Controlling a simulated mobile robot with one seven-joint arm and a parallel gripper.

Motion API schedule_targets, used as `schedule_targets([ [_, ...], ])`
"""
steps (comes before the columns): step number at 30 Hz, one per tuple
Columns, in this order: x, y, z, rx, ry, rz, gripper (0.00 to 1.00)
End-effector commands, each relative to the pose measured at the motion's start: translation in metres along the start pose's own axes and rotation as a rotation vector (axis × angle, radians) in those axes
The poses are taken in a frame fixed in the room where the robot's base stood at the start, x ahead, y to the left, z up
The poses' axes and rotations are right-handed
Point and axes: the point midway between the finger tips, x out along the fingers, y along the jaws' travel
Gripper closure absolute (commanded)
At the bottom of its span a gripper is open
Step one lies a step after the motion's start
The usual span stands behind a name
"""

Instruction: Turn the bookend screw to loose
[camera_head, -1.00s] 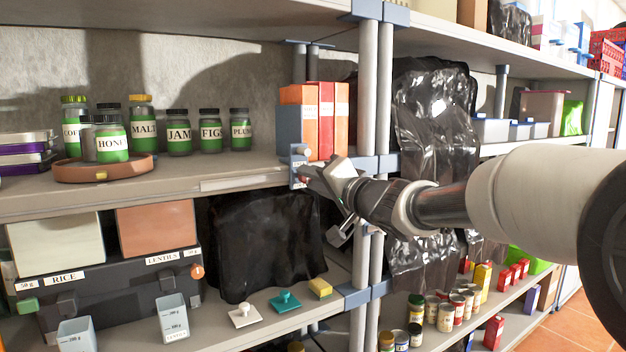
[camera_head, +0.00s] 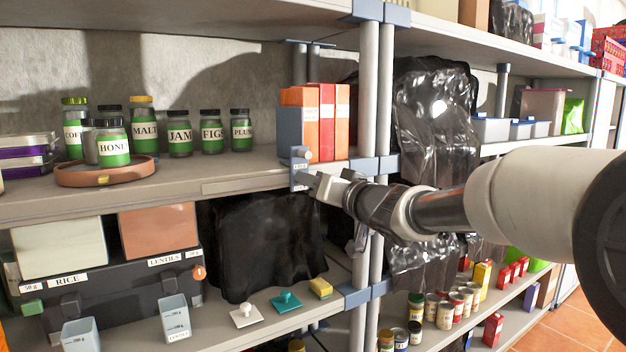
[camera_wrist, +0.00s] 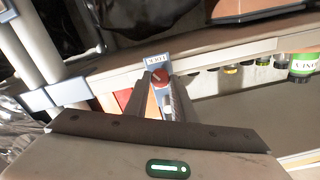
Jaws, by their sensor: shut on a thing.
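The blue-grey bookend (camera_head: 290,127) stands at the right end of the upper shelf, against orange and red books (camera_head: 327,115). A pale round knob (camera_head: 301,153) and a small label sit on its front part at the shelf edge. My gripper (camera_head: 309,188) reaches in from the right, its fingertips at the bookend's lower front. In the wrist view, a red screw head (camera_wrist: 160,76) shows between my fingertips (camera_wrist: 162,88), beside a blue plate with a label (camera_wrist: 157,58). The gripper is shut on this screw. In the head view my fingers hide the screw.
A shelf post (camera_head: 370,100) stands close to the right of the bookend, and my wrist passes in front of it. Labelled jars (camera_head: 180,133) and a round tray (camera_head: 85,176) are left on the same shelf. Black plastic (camera_head: 265,245) hangs below.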

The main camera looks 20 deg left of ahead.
Motion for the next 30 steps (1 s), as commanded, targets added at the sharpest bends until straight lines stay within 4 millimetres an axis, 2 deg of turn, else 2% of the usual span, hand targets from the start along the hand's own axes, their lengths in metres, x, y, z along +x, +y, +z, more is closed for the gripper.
schedule_targets([
  [30, -0.0002, -0.0006, 0.0033, -0.969, 0.000, 0.000, 0.99],
])
